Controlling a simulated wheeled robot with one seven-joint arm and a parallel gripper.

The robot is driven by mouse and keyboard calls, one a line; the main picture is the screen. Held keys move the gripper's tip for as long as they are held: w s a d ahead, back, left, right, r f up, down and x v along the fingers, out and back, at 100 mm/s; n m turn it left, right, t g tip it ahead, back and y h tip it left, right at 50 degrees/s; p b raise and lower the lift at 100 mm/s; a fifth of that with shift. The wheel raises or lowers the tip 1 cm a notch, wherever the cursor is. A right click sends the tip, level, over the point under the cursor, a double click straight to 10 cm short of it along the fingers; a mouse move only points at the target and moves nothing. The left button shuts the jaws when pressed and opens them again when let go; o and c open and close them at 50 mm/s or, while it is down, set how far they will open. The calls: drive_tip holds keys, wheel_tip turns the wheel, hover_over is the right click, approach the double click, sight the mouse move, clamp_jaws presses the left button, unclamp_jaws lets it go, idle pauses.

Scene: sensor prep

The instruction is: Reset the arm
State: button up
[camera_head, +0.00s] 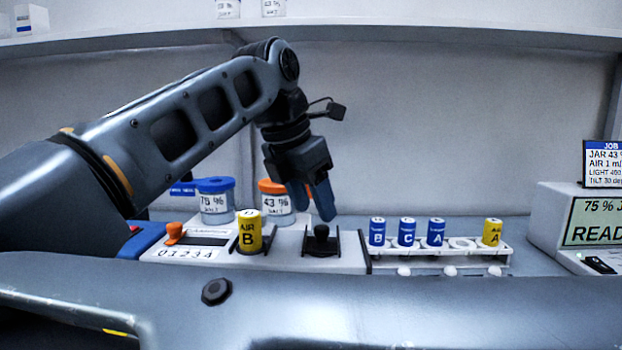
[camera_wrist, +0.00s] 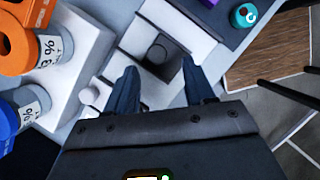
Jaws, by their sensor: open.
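My arm reaches in from the left in the head view, bent at the elbow. My gripper (camera_head: 311,203) hangs from it with its blue fingers pointing down. The fingers are apart and hold nothing. They are above a black knob (camera_head: 321,240) in a dark holder on the white station (camera_head: 285,257), with a gap between. In the wrist view my gripper (camera_wrist: 161,88) shows its two fingers spread, with a dark square holding a round shape (camera_wrist: 158,52) beyond them.
A yellow "AIR B" cylinder (camera_head: 249,232) stands on the station. Behind are a blue-lidded 75 % jar (camera_head: 215,203) and an orange-lidded 43 % jar (camera_head: 272,200). A white rack (camera_head: 440,258) holds blue cylinders and a yellow "A" (camera_head: 492,233). A reader (camera_head: 590,228) stands right.

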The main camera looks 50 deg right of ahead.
drive_tip(key=shift+p+v, duration=0.35)
drive_tip(key=shift+v, duration=1.3)
